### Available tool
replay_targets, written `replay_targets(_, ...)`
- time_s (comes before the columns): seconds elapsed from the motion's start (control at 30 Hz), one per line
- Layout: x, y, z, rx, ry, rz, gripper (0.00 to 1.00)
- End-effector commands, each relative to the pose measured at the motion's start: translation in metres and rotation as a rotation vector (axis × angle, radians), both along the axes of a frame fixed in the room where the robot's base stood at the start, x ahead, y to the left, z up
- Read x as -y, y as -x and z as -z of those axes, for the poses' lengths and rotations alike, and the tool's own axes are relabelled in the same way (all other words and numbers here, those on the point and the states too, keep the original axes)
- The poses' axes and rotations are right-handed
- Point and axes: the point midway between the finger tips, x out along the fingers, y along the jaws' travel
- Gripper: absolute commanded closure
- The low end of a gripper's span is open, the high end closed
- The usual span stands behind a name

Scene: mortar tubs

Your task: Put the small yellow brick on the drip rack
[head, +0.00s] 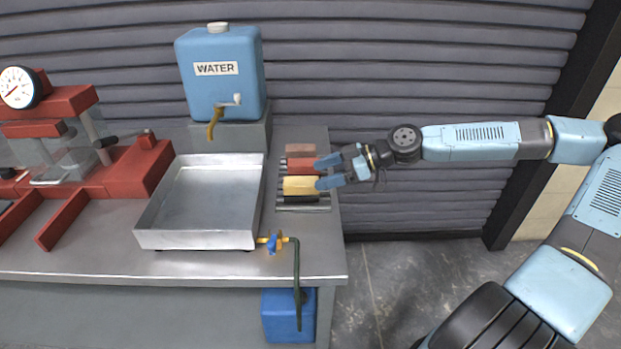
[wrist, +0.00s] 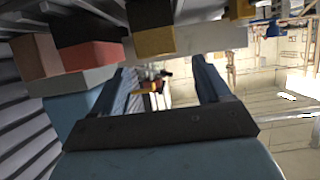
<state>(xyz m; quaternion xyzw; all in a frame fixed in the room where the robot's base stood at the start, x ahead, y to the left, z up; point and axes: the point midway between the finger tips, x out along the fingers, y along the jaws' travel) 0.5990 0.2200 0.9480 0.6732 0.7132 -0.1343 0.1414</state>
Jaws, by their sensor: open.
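The yellow brick (head: 299,185) lies on the drip rack (head: 318,207) at the right end of the bench, with its long side across the rack. In the wrist view a yellow brick end (wrist: 154,41) shows at the top, beyond my fingers. My gripper (head: 327,172) is open at the right side of the rack, with its two blue fingers pointing left. The lower fingertip overlaps the yellow brick's right end in the head view; I cannot tell whether they touch. The wrist view shows nothing held between the fingers (wrist: 163,72).
A red brick (head: 299,163), a pinkish brick (head: 300,149) and a dark brick (head: 300,199) are beside the yellow one. A shallow metal tray (head: 205,205) stands left of the rack. The blue water container (head: 222,88) is behind, and a red press (head: 118,178) is at left.

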Motion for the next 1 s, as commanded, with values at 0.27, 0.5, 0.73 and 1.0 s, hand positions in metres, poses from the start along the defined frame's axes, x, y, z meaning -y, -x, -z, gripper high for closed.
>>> replay_targets(0.27,0.034,-0.003,-0.014,0.001,-0.002,0.002,0.23)
replay_targets(0.5,0.044,-0.003,-0.018,0.0,-0.001,0.0,0.23)
replay_targets(0.73,0.044,-0.002,-0.018,0.0,-0.001,0.0,0.23)
replay_targets(1.0,0.044,-0.002,-0.018,0.0,0.0,0.0,0.23)
